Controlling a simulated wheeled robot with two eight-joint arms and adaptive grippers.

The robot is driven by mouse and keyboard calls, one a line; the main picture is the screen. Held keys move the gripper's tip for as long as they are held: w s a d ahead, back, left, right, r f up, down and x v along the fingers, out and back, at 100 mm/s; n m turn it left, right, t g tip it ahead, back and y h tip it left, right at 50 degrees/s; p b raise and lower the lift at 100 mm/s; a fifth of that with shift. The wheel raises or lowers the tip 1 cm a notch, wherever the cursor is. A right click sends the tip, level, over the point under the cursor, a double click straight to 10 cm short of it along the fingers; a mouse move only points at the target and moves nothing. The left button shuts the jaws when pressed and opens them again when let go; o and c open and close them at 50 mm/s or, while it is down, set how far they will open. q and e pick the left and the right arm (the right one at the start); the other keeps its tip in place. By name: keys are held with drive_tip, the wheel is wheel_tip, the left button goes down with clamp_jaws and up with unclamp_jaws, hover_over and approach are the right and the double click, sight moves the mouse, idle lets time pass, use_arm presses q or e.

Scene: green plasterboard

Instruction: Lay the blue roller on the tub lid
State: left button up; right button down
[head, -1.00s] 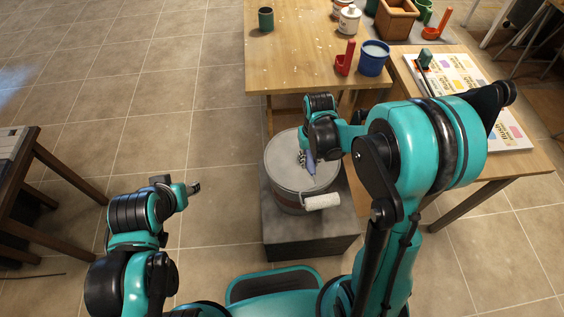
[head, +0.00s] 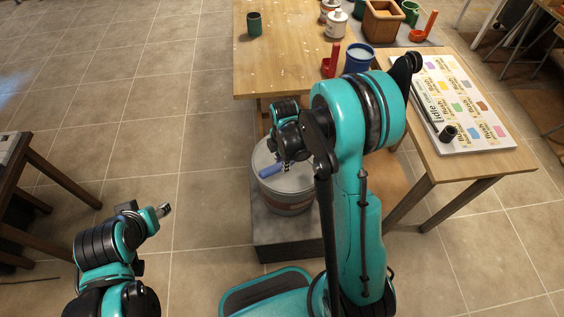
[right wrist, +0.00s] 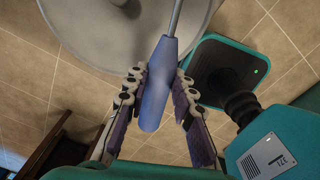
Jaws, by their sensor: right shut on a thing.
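The blue roller shows its blue handle (head: 272,171) at the near left part of the tub lid (head: 262,158), a grey round lid on a metal tub. My right gripper (head: 286,164) is over the lid. In the right wrist view, the right gripper (right wrist: 160,95) has its fingers on both sides of the blue handle (right wrist: 157,88), and a thin metal rod runs from it across the grey lid (right wrist: 90,28). The roller's white sleeve is hidden. I cannot tell whether the roller touches the lid. My left gripper (head: 164,210) is small, apart from the tub; its opening is unclear.
The tub stands on a grey block (head: 275,232). A wooden table (head: 285,70) behind holds a green cup (head: 254,23), a red holder (head: 330,60) and a blue pot (head: 359,58). A side table at right bears a colour chart (head: 465,100).

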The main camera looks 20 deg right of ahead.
sight(282, 182)
drive_tip(key=shift+f+b, duration=2.85)
drive_tip(key=shift+f, duration=1.4)
drive_tip(key=shift+f+b, duration=0.55)
drive_tip(key=c, duration=1.2)
unclamp_jaws()
wheel_tip(282, 182, up, 12)
drive_tip(key=shift+d, duration=0.15)
